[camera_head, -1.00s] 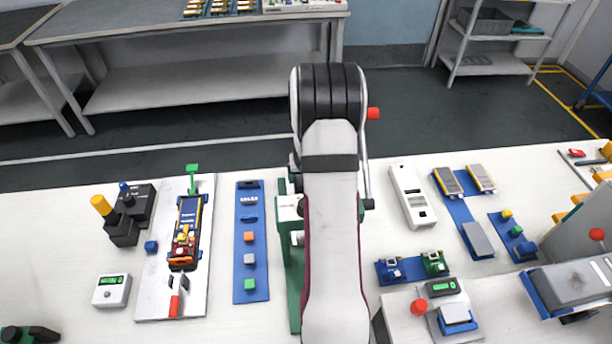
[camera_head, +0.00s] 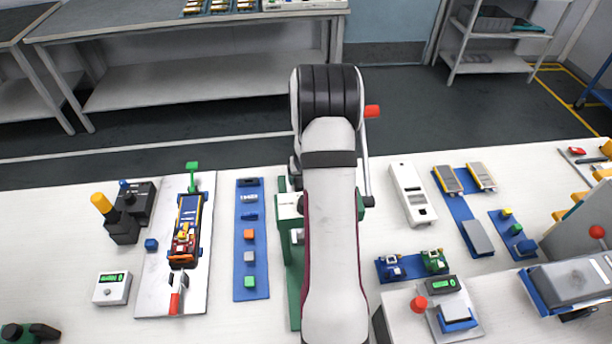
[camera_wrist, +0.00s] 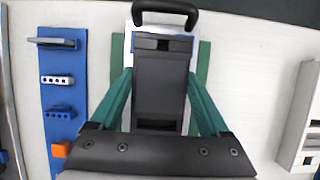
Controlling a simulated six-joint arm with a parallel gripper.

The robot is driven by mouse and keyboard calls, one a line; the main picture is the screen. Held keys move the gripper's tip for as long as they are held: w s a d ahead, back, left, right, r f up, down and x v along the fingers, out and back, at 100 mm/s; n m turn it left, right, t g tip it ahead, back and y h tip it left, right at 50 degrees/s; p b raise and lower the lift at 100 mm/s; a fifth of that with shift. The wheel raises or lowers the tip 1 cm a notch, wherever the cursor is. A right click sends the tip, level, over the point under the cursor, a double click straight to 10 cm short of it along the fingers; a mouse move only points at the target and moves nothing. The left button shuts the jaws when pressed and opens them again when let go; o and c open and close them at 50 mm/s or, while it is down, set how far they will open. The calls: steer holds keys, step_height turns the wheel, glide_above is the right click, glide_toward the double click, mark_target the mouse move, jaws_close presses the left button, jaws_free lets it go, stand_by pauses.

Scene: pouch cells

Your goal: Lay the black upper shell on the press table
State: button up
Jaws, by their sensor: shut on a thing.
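The black upper shell (camera_wrist: 160,85) shows in the wrist view as a long dark piece between the two teal fingers of my gripper (camera_wrist: 160,75). My gripper is shut on it. Behind it is the press (camera_wrist: 204,60), with green strips on both sides and a pale middle part. I cannot tell whether the shell touches the press table. In the head view my arm covers the gripper, the shell and most of the press (camera_head: 288,207); part of its green base shows left of the arm.
A blue strip with small parts (camera_head: 250,240) lies just left of the press; it also shows in the wrist view (camera_wrist: 60,100). A white case (camera_head: 411,195) lies to the right. A lever with a red knob (camera_head: 372,111) rises beside my arm. A dark curved bar (camera_wrist: 165,10) crosses the wrist view's top.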

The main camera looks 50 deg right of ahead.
steer(key=shift+f, duration=0.25)
steer(key=o, duration=1.2)
steer(key=shift+o, duration=0.2)
steer(key=v, duration=1.5)
steer(key=shift+s+a+r, duration=0.15)
steer(key=shift+s+r, duration=0.05)
steer(key=shift+r, duration=0.15)
